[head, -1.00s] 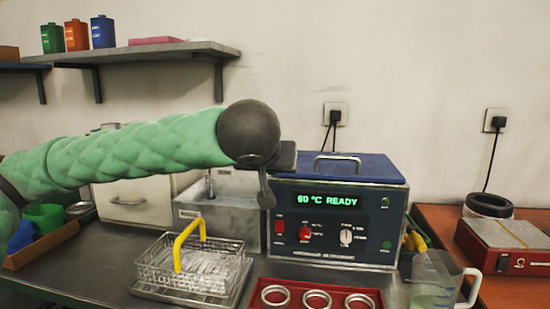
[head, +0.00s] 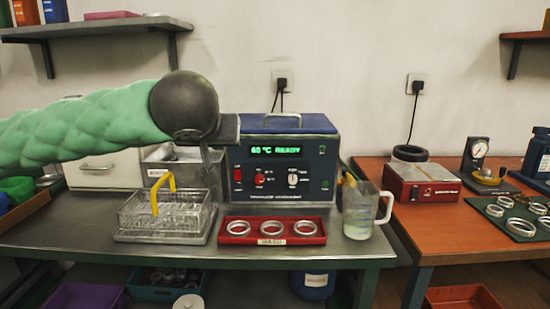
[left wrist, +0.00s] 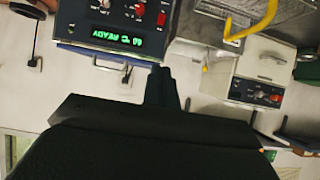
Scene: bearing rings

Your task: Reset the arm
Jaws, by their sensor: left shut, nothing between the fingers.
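My left arm comes in from the left in the head view, raised in front of the back wall. Its gripper (head: 207,158) hangs at the left front edge of the blue bath unit (head: 285,190), and it is shut and empty. In the left wrist view the dark shut fingers (left wrist: 162,88) point toward the bath unit (left wrist: 105,25), whose display shows upside down. In the head view the display reads 60 °C READY. My right gripper is in neither view.
A wire basket (head: 165,213) with a yellow handle stands left of a red tray (head: 272,240) holding three rings. A measuring jug (head: 359,212) stands to their right. The orange table on the right holds a red device (head: 422,187), a dial gauge (head: 480,165) and a green mat (head: 490,222) with several rings.

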